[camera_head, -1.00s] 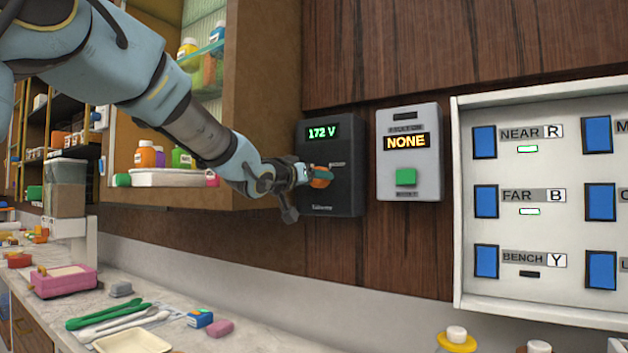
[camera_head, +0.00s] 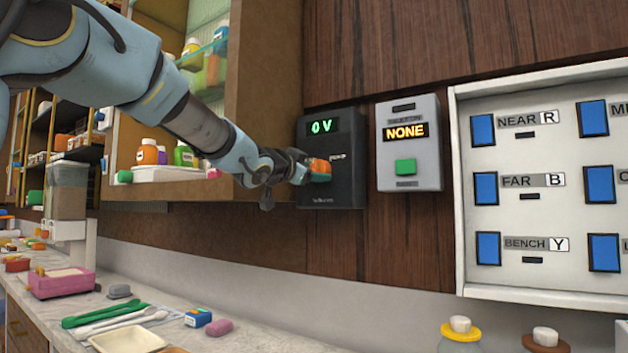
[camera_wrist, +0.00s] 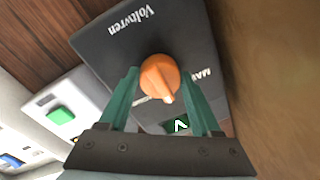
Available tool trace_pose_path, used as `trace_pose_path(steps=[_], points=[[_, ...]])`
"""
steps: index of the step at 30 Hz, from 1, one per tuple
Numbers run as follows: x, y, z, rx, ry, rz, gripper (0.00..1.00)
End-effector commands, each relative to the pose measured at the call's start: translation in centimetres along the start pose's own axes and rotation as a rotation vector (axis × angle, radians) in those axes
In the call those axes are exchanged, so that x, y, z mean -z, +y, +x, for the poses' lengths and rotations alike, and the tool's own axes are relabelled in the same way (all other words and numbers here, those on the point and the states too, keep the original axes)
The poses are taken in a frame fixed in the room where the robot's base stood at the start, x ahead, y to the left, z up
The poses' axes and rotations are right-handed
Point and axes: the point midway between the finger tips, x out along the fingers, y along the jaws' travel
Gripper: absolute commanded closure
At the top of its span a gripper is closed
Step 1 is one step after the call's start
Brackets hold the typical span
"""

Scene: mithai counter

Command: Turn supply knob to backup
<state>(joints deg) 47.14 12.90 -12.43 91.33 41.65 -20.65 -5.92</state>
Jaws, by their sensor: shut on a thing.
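The supply unit (camera_head: 345,185) is a dark box on the wood wall, and its green display reads 0 V in the head view. Its orange knob (camera_wrist: 160,77) has a pale pointer mark and sits between my gripper's green fingers in the wrist view. My gripper (camera_head: 308,172) is shut on the knob. The fingers and wrist hide other markings around the knob.
Right of the box is a grey unit (camera_head: 408,145) reading NONE with a green button. Further right is a white panel (camera_head: 550,270) with blue switches. An open wooden cabinet (camera_head: 265,90) stands close left of my gripper.

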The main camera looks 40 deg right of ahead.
Motion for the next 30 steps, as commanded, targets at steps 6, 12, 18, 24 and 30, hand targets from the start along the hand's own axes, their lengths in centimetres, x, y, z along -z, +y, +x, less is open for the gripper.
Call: trace_pose_path(steps=[6, 12, 18, 24, 30], points=[[-0.27, 0.06, 0.0, -0.002, 0.012, 0.206, 0.91], [-0.26, -0.05, 0.0, -0.004, 0.023, 0.395, 0.91], [-0.26, -0.14, 0.01, -0.007, 0.032, 0.566, 0.91], [-0.18, -0.22, 0.02, -0.009, 0.041, 0.7, 0.91], [-0.15, -0.25, 0.02, -0.01, 0.046, 0.786, 0.91]])
